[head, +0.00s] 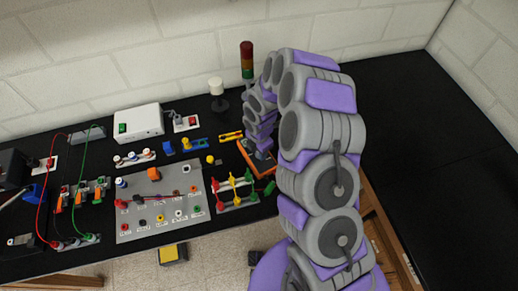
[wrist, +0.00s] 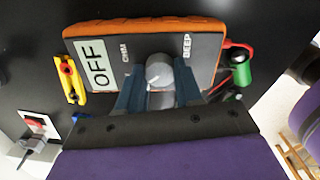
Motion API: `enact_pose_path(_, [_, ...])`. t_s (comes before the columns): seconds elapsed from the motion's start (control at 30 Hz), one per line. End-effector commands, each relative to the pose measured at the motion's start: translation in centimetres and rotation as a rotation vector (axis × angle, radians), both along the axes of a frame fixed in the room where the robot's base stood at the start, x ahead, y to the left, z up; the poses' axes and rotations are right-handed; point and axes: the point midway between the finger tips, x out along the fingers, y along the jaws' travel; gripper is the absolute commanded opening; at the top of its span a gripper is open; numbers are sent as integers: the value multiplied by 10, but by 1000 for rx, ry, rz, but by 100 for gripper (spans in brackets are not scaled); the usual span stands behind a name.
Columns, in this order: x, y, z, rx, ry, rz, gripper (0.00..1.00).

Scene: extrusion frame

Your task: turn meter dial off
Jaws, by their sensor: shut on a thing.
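The meter (wrist: 110,42) is a grey-faced box with an orange rim and fills the upper middle of the wrist view. Its face carries the words OFF, OHM and BEEP. The round grey dial (wrist: 159,70) sits between OHM and BEEP. My gripper (wrist: 159,84) is shut on the dial, with a blue-grey finger on each side of it. In the head view the meter (head: 246,150) lies on the black bench, partly hidden by my arm. The gripper there (head: 262,154) is over the meter's face. I cannot tell exactly where the dial's pointer aims.
Yellow clips (wrist: 68,80) lie left of the meter, and red and green plugs (wrist: 238,66) lie to its right. A grey panel with sockets (head: 160,215) and a white box (head: 138,122) stand on the bench. A signal tower (head: 247,58) stands behind. The right part of the bench is clear.

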Motion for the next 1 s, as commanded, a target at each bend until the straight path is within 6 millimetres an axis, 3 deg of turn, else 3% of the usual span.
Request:
enact_pose_path(0.2, [0, 0, 0, 0, 0, 117, 4])
enact_pose_path(1.0, [0, 0, 0, -1, 1, 113, 4])
